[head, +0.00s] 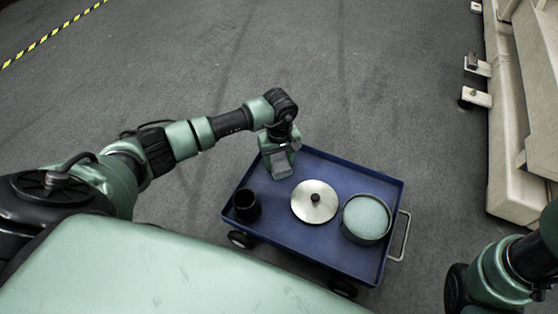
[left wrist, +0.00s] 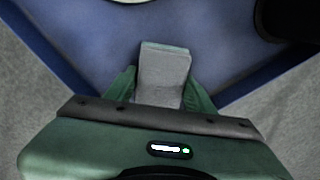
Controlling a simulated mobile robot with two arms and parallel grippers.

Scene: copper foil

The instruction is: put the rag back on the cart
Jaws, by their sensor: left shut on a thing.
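My left gripper (head: 280,152) is over the far-left corner of the blue cart (head: 340,170). It is shut on the rag (head: 283,166), a folded grey block. In the left wrist view the rag (left wrist: 164,75) sticks out from between the green fingers of my left gripper (left wrist: 160,92), above the blue tray of the cart (left wrist: 90,35). I cannot tell whether the rag touches the tray floor. My right arm shows at the lower right of the head view, but its gripper does not.
On the cart are a black cup (head: 246,206), a round metal lid (head: 314,201) with a dark knob, and a round dark container (head: 366,218) with a pale blue top. The cart has a handle (head: 400,237) on its right. Pale beams (head: 520,130) stand at the right. Grey floor is clear behind.

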